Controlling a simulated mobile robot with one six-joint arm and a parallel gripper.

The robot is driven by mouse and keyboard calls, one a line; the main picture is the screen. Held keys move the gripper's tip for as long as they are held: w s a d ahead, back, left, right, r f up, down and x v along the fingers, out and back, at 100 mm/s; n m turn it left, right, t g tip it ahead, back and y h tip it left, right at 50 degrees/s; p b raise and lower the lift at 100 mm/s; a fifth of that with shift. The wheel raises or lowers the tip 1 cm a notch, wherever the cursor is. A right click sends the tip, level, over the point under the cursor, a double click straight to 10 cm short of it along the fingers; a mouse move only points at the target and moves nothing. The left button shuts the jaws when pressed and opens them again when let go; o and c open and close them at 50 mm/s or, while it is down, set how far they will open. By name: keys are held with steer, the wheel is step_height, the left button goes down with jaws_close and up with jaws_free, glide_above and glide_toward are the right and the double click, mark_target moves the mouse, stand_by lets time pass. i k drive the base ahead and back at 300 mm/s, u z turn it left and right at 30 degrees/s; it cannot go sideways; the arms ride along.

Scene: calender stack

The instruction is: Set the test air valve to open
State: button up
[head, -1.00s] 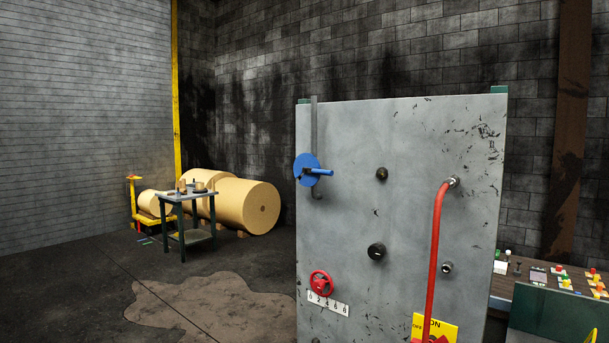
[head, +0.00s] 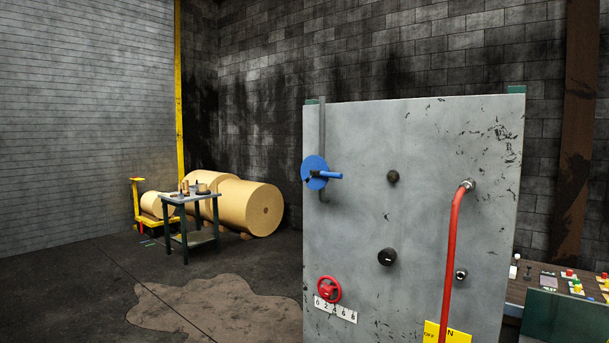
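An upright grey panel (head: 425,215) stands at the right of the head view. At its upper left is a blue round valve body (head: 314,172) with a blue lever (head: 331,176) on a vertical grey pipe (head: 322,120). The lever points roughly sideways to the right. No label shows by it, so I cannot confirm that it is the test air valve. A red handwheel (head: 329,289) sits lower left above a number strip (head: 335,311). My gripper is not in view.
The panel also bears black knobs (head: 387,257), a red pipe (head: 452,260) and a yellow ON/OFF plate (head: 436,331), cut off below. A small table (head: 190,198) and large tan rolls (head: 250,207) stand at the back left. The floor left of the panel is clear.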

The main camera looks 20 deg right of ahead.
mark_target(320, 172)
steer(key=i, duration=0.95)
